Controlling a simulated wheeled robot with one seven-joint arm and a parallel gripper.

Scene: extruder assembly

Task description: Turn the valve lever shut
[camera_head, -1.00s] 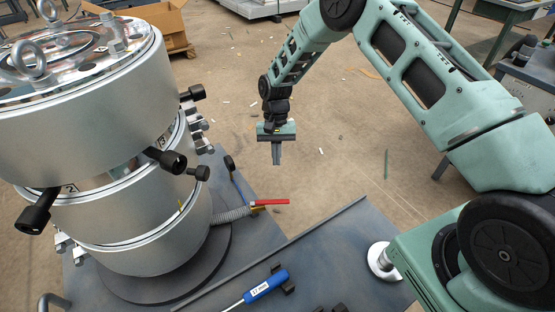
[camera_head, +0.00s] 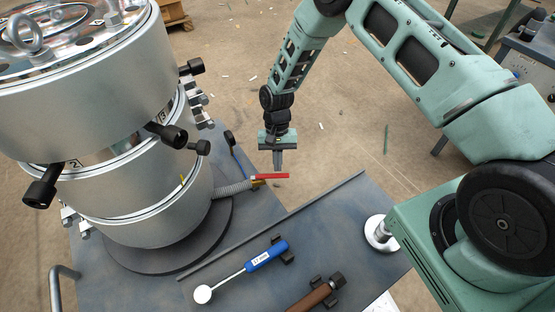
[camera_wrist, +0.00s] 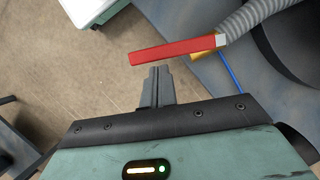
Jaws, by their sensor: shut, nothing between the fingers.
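The red valve lever (camera_head: 272,176) sticks out to the right from a brass valve (camera_head: 256,183) at the end of a grey corrugated hose (camera_head: 234,187), beside the silver extruder. In the wrist view the red lever (camera_wrist: 172,51) lies just beyond my fingertips, with the brass fitting (camera_wrist: 204,55) at its right end. My gripper (camera_head: 278,168) is shut and empty, pointing down at the far side of the lever in the head view. In the wrist view its fingers (camera_wrist: 158,74) show a small gap to the lever; whether they touch it in depth I cannot tell.
The large silver extruder (camera_head: 140,215) with black knobs stands at left on a grey table. A blue-handled tool (camera_head: 266,256) and a brown-handled tool (camera_head: 313,298) lie in front. A raised strip (camera_head: 280,225) crosses the table. The floor beyond is mostly open.

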